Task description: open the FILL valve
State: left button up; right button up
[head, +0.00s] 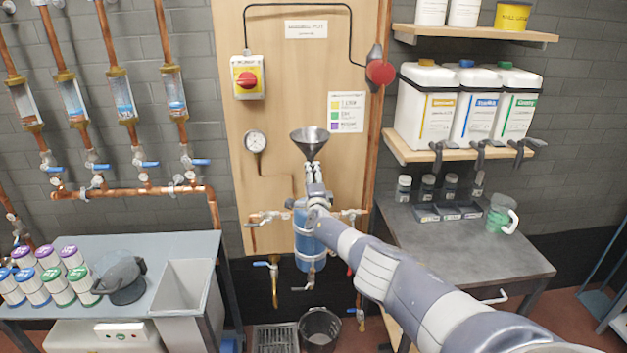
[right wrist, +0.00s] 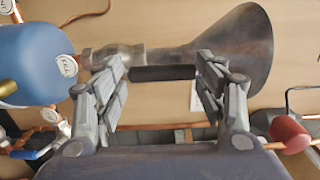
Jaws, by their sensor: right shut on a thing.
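The FILL valve sits under the steel funnel (head: 310,140), on top of the blue vessel (head: 308,240). In the right wrist view its metal body (right wrist: 118,55) lies between the blue vessel (right wrist: 30,65) and the funnel (right wrist: 225,45). A round white tag (right wrist: 67,65) reads FILL. My right gripper (head: 316,178) is at the valve, just below the funnel. In the right wrist view my right gripper (right wrist: 160,74) is shut on the black handle (right wrist: 163,73), which lies between its fingers, roughly along the funnel's axis. In the head view, my gripper hides the valve. My left gripper is out of view.
A pressure gauge (head: 255,141) and a yellow switch box (head: 248,78) are on the wooden panel. Copper side pipes with small valves flank the vessel. A bucket (head: 320,330) stands on the floor below. A grey bench (head: 470,240) is on the right.

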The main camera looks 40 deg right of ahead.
jog(key=shift+d+r, duration=0.1)
jog(key=shift+r, duration=0.4)
jog(key=o, duration=1.4)
jog(key=shift+w, duration=0.1)
jog(key=shift+f, duration=0.15)
jog(key=shift+f, duration=0.15)
jog(key=shift+f, duration=0.15)
